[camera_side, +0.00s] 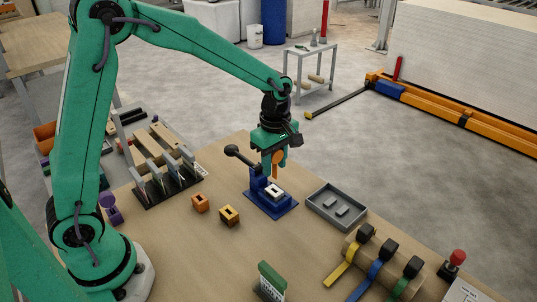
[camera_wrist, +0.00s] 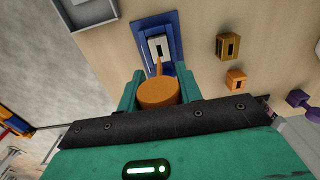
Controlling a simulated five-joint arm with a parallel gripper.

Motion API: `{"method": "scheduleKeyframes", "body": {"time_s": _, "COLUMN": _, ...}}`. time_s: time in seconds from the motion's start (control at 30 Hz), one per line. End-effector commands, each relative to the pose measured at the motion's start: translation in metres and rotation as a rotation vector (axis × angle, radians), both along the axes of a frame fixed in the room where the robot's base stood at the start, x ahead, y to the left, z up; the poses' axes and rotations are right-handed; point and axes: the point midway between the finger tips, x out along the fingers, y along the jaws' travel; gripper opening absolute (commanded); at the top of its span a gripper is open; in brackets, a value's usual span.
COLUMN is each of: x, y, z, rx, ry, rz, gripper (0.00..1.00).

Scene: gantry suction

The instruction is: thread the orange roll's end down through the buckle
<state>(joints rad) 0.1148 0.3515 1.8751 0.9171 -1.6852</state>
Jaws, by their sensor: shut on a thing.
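My gripper (camera_side: 274,169) is shut on the orange roll (camera_side: 278,157), which also shows between the fingers in the wrist view (camera_wrist: 158,92). The roll's narrow orange end hangs down from it toward the buckle (camera_side: 274,190). The buckle is a pale block with a dark slot, held in a blue fixture (camera_side: 262,207) with a black-knobbed lever. In the wrist view the orange end (camera_wrist: 158,66) points at the buckle (camera_wrist: 158,44) and appears close to its slot. I cannot tell whether the tip is above the slot or in it.
A black rack (camera_side: 168,190) stands farther left. Yellow, blue and green straps (camera_side: 342,272) and a red button (camera_side: 458,256) are at front right.

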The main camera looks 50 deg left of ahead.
Motion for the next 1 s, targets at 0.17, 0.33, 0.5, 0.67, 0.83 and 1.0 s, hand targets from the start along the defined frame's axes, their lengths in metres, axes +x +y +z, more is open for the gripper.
{"method": "scheduleKeyframes", "body": {"time_s": 0.17, "x": 0.000, "y": 0.000, "z": -0.013, "rx": 0.000, "ry": 0.001, "rz": 0.000, "gripper": 0.13}}
{"method": "scheduleKeyframes", "body": {"time_s": 0.33, "x": 0.000, "y": 0.000, "z": -0.023, "rx": 0.000, "ry": 0.001, "rz": 0.000, "gripper": 0.13}}
{"method": "scheduleKeyframes", "body": {"time_s": 0.5, "x": 0.000, "y": 0.000, "z": -0.029, "rx": 0.000, "ry": 0.000, "rz": 0.000, "gripper": 0.13}}
{"method": "scheduleKeyframes", "body": {"time_s": 0.67, "x": 0.000, "y": 0.000, "z": -0.032, "rx": 0.000, "ry": 0.000, "rz": 0.000, "gripper": 0.13}}
{"method": "scheduleKeyframes", "body": {"time_s": 0.83, "x": 0.000, "y": 0.000, "z": -0.032, "rx": 0.000, "ry": -0.001, "rz": 0.000, "gripper": 0.13}}
{"method": "scheduleKeyframes", "body": {"time_s": 1.0, "x": 0.000, "y": 0.000, "z": -0.032, "rx": 0.000, "ry": -0.001, "rz": 0.000, "gripper": 0.13}}
